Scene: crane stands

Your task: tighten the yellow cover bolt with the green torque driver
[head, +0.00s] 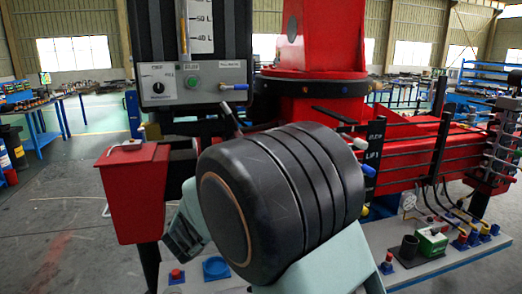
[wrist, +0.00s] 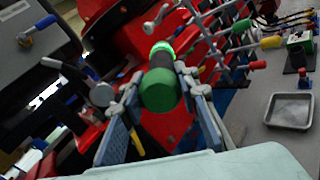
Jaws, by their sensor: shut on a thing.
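The green torque driver (wrist: 160,92) is in the middle of the wrist view, with its round green handle end toward the camera. Beyond it are a dark shaft and a bright green ring. My gripper (wrist: 154,80) has its two fingers closed on either side of the driver and holds it. The driver points toward red machinery and grey pipework. I cannot pick out the yellow cover bolt for certain in either view.
A red box (head: 133,190) and a grey control cabinet (head: 190,95) stand at left in the head view. At right a bench (head: 437,262) carries a green box (head: 431,241) and a black cup (head: 408,247). A metal tray (wrist: 290,110) shows in the wrist view.

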